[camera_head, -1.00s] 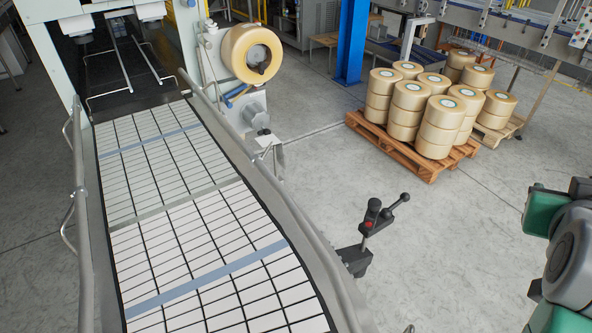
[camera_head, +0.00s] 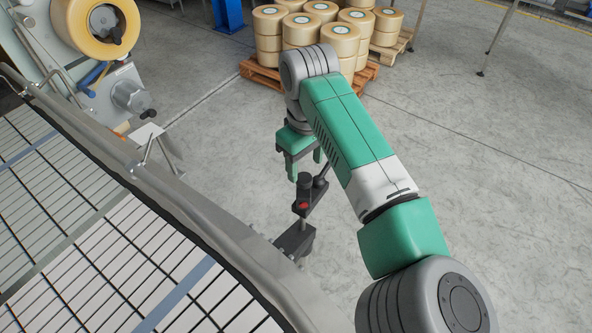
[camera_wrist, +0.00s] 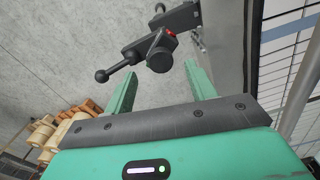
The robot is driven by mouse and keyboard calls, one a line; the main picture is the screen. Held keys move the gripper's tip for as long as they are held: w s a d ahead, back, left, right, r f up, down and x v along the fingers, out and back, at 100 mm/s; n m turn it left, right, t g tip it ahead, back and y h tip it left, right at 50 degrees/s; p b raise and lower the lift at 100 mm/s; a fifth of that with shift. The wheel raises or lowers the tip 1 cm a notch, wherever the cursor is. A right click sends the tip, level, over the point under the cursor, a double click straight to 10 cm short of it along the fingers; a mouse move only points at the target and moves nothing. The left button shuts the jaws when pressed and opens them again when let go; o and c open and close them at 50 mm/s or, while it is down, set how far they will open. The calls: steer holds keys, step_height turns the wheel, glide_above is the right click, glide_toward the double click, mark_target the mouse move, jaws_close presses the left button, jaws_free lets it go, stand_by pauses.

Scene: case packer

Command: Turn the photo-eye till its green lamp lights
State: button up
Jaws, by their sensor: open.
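The photo-eye (camera_head: 304,192) is a small black unit on a short post and bracket beside the conveyor rail. A red spot (camera_head: 303,206) shows on it, and I see no green light. In the wrist view the photo-eye (camera_wrist: 158,48) lies just beyond my fingertips, with its ball-ended handle (camera_wrist: 103,76) pointing left. In the head view my arm partly covers that handle. My gripper (camera_head: 305,164) is open and empty, its fingers pointing down just above and behind the photo-eye. Both green fingers show in the wrist view (camera_wrist: 160,70), apart from each other.
The conveyor (camera_head: 60,215) with its metal side rail (camera_head: 190,205) runs along the left. A tape roll (camera_head: 97,27) on a machine is at upper left. A pallet (camera_head: 262,76) of stacked rolls stands behind my arm. The floor at right is clear.

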mark_target(304, 178)
step_height(304, 178, down, 4)
steer(key=shift+f, duration=0.1)
steer(key=c, duration=1)
steer(key=shift+a+p, duration=0.1)
steer(key=shift+p, duration=0.2)
steer(key=shift+p, duration=0.35)
steer(key=shift+r+m+p, duration=0.25)
steer(key=shift+m+p, duration=0.2)
steer(key=shift+m, duration=0.05)
steer(key=shift+m+p, duration=0.7)
steer(key=shift+p, duration=0.35)
steer(key=m+p, duration=0.3)
steer(key=p, duration=0.1)
steer(key=shift+f+m, duration=0.15)
steer(key=shift+m, duration=0.15)
steer(key=shift+f, duration=0.1)
